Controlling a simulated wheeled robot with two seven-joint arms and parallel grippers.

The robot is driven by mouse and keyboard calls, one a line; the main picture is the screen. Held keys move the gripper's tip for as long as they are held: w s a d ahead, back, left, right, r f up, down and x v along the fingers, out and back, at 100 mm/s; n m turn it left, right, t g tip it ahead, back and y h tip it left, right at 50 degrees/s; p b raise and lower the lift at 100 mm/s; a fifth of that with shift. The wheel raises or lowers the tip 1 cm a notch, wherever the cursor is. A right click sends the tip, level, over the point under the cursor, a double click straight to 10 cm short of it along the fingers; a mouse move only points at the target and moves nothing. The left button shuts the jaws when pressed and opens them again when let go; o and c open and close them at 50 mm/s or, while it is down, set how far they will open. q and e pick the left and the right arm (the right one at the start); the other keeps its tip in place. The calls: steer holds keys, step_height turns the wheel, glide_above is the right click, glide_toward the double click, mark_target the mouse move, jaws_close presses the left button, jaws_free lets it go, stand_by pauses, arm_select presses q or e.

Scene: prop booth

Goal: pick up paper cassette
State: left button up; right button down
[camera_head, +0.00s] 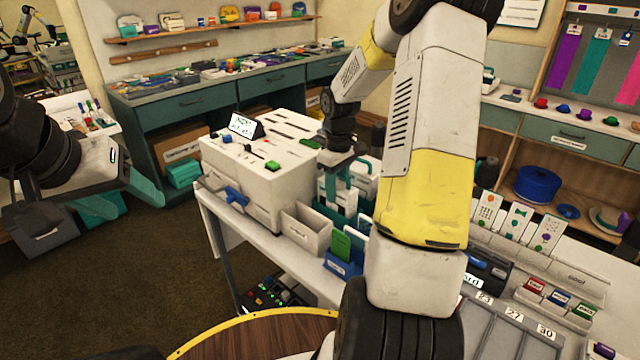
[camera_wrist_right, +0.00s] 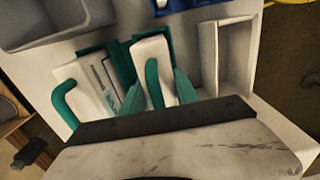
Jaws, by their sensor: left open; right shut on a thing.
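The paper cassette (camera_wrist_right: 150,52) is a white block with a teal handle; in the right wrist view it sits between the teal fingers of my right gripper (camera_wrist_right: 158,92). My right gripper (camera_head: 341,186) is shut on it, and in the head view the cassette (camera_head: 338,203) is partly hidden by the fingers and arm. A second white cassette (camera_wrist_right: 84,82) with a teal handle and printed label stands beside it, to the left in the wrist view. I cannot tell whether the held cassette is clear of its teal holder. My left gripper (camera_head: 128,200) is open and empty above the floor.
A white machine (camera_head: 262,185) with a small display stands left of the right gripper. An open bin (camera_head: 305,238) and a blue holder with a green card (camera_head: 341,246) are at the table's front edge. My right arm hides much of the table.

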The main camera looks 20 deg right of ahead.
steer(key=shift+r, duration=0.2)
step_height(320, 180, up, 18)
steer(key=shift+f, duration=0.15)
stand_by(0.5)
